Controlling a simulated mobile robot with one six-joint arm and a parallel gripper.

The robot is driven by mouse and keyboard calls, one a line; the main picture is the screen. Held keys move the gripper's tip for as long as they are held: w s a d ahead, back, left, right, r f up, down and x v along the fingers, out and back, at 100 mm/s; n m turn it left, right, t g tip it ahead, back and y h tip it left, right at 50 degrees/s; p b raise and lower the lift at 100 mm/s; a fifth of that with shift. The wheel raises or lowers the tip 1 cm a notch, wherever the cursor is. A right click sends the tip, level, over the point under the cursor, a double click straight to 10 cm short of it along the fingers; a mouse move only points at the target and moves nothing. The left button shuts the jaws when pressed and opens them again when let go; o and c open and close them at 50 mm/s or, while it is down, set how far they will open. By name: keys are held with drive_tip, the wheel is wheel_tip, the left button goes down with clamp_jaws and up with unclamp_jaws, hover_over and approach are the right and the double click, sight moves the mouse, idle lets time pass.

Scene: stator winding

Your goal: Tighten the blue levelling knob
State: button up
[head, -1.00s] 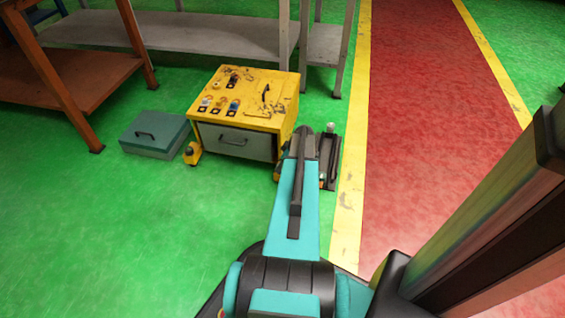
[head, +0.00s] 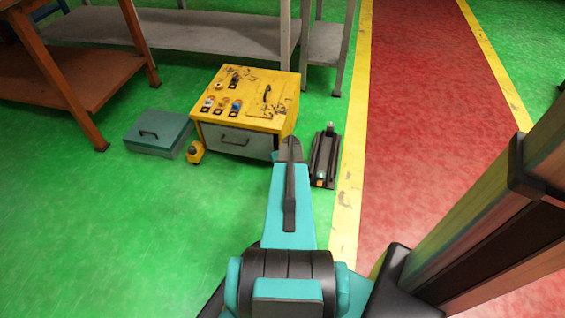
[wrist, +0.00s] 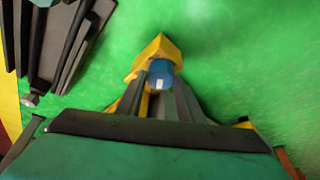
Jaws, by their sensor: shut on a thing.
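In the wrist view, the blue levelling knob (wrist: 160,73) sits between the dark fingers of my gripper (wrist: 161,82), which are shut on it. A yellow foot-like piece (wrist: 157,47) shows just beyond and around the knob, over green floor. In the head view, the yellow cart (head: 250,85) stands ahead with a grey drawer front, and a yellow foot (head: 195,152) sticks out at its left corner. My forearm hides the cart's near right corner. The knob and my gripper's fingertips cannot be made out there.
A black railed fixture (head: 323,158) lies on the floor right of the cart; it also shows in the wrist view (wrist: 60,45). A teal-grey case (head: 158,133) lies to the left. Shelves stand behind. Green floor is clear in front.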

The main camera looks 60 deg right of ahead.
drive_tip(key=shift+w+a+r+m+g+h+p, duration=0.1)
drive_tip(key=shift+m+g+h+p, duration=0.25)
drive_tip(key=shift+m+p, duration=0.55)
drive_tip(key=shift+w+a+r+m+g+h+p, duration=0.1)
drive_tip(key=shift+m+g+h+p, duration=0.2)
drive_tip(key=shift+m, duration=1)
drive_tip(key=shift+w+f+m+g+h, duration=0.15)
drive_tip(key=shift+m+g, duration=0.25)
drive_tip(key=shift+m, duration=0.65)
drive_tip(key=shift+s+r+m+g+h, duration=0.1)
drive_tip(key=shift+m+g, duration=0.25)
drive_tip(key=shift+m, duration=0.7)
drive_tip(key=m, duration=0.2)
drive_tip(key=m+g+b, duration=0.1)
drive_tip(key=m, duration=0.1)
drive_tip(key=m+g, duration=0.1)
drive_tip(key=shift+w+d+m, duration=0.1)
drive_tip(key=shift+w+m, duration=0.2)
drive_tip(key=shift+m, duration=0.1)
drive_tip(key=m+g, duration=0.1)
drive_tip(key=m, duration=0.1)
drive_tip(key=m+y, duration=0.1)
drive_tip(key=m, duration=0.1)
drive_tip(key=shift+w+m+g+b, duration=0.1)
drive_tip(key=shift+m+g+b, duration=0.2)
drive_tip(key=shift+g+b, duration=0.1)
drive_tip(key=o, duration=1.1)
drive_tip(key=shift+c, duration=0.2)
